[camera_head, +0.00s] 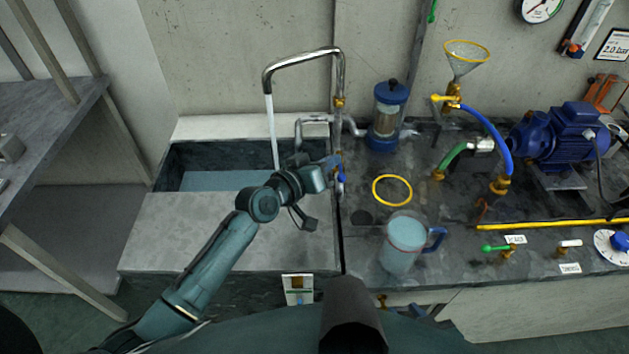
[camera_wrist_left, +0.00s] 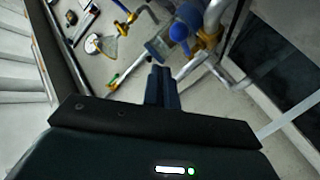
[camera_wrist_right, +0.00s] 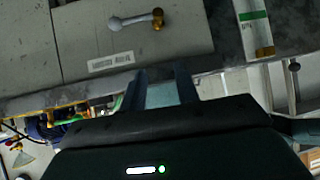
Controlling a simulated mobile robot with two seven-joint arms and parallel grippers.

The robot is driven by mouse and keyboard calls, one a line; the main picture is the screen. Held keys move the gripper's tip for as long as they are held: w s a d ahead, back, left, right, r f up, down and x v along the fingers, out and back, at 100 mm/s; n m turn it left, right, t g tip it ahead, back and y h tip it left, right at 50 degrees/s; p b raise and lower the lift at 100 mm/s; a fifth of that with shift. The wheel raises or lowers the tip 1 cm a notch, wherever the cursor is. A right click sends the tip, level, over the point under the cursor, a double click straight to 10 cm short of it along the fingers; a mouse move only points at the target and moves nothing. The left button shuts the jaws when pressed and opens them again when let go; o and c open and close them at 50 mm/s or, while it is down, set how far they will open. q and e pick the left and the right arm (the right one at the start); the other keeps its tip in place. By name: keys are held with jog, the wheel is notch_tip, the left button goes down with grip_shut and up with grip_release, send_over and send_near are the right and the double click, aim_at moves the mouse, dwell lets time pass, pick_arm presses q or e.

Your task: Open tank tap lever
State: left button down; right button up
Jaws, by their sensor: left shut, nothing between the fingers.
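A blue lever (camera_head: 341,178) sits on the brass tap on the pipe at the sink's right edge. Which lever is the tank tap's, I cannot tell from the labels. My left gripper (camera_head: 334,163) is right beside this blue lever in the head view and hides part of the tap; contact cannot be told. In the left wrist view its fingers (camera_wrist_left: 163,85) are together, with nothing between them. My right gripper (camera_wrist_right: 161,88) shows only in its wrist view, with its fingers apart. A lever with a whitish handle and brass body (camera_wrist_right: 137,19) lies beyond it on a grey panel.
Water runs from the spout (camera_head: 303,57) into the sink (camera_head: 215,160). A clear jug (camera_head: 402,248) with a blue handle, a yellow ring (camera_head: 392,177) and a blue-capped filter (camera_head: 388,112) stand on the counter. A green-handled valve (camera_head: 497,248) and a blue pump (camera_head: 568,135) are at right.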

pick_arm(q)
jog(key=s+a+r, duration=0.1)
jog(key=s+r, duration=0.1)
jog(key=s, duration=0.8)
jog(key=shift+r, duration=0.25)
jog(key=s+a+f+m+g+y, duration=0.1)
jog(key=s+a+f+g+y, duration=0.35)
jog(key=s+a, duration=0.55)
jog(key=s+a+f+g+y, duration=0.3)
jog(key=s+a+g+y, duration=0.15)
jog(key=s+a, duration=0.6)
jog(key=w+d+f+m+t+h, duration=0.1)
jog(key=w+d+f+t+h, duration=0.1)
jog(key=d+f+t, duration=0.4)
notch_tip(320, 180, down, 3)
jog(key=shift+w+d+f+t, duration=0.2)
jog(key=shift+w+d+t, duration=0.2)
jog(key=shift+w+d, duration=0.4)
